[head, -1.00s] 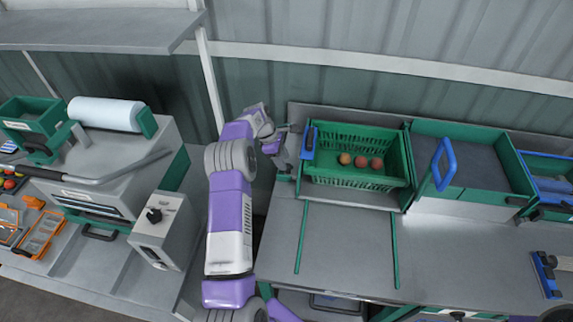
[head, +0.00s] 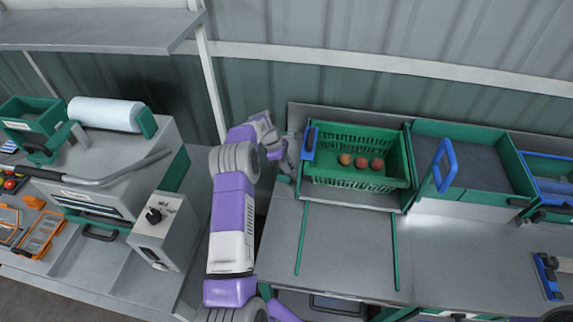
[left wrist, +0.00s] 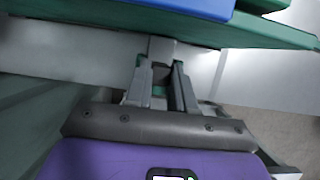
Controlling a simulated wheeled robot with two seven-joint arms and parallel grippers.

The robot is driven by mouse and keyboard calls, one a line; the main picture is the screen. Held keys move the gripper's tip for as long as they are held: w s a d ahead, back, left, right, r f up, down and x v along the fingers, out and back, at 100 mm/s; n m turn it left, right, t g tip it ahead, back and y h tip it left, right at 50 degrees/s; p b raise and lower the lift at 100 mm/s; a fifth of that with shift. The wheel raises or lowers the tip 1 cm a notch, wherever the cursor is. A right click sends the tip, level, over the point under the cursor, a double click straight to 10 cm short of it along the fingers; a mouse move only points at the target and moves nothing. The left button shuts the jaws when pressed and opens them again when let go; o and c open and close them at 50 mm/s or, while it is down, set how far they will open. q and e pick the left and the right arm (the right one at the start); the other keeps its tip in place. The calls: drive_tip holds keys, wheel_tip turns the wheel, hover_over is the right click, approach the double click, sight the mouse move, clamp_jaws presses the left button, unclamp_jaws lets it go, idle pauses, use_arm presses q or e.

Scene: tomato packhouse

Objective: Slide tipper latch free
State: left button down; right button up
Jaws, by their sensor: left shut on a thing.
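The tipper (head: 404,196) stands at the back of the grey bench, with a green slatted crate (head: 350,183) in it. My left gripper (head: 286,165) is at the tipper's left side, low beside the crate. In the left wrist view its two fingers (left wrist: 161,88) are shut on a small part that I take to be the tipper latch (left wrist: 162,48). The latch is mostly hidden by the fingers; its exact position along its slide cannot be told. My right gripper is not in view.
Several tomatoes (head: 361,161) lie in the crate. A blue handle (head: 310,142) stands at the crate's left end. Right of it is a green-walled bin (head: 480,195) with a blue handle. The bench front between two green strips (head: 301,238) is clear. A grey machine (head: 160,228) stands left of my arm.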

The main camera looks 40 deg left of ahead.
use_arm(q)
drive_tip(key=shift+s+a, duration=0.4)
drive_tip(key=shift+a, duration=0.35)
drive_tip(key=shift+s+a, duration=0.4)
drive_tip(key=shift+a, duration=0.35)
drive_tip(key=c, duration=1)
unclamp_jaws()
drive_tip(key=shift+s+a, duration=0.1)
drive_tip(key=shift+o, duration=0.2)
drive_tip(key=shift+r, duration=0.1)
drive_tip(key=v, duration=0.7)
drive_tip(key=shift+r, duration=0.2)
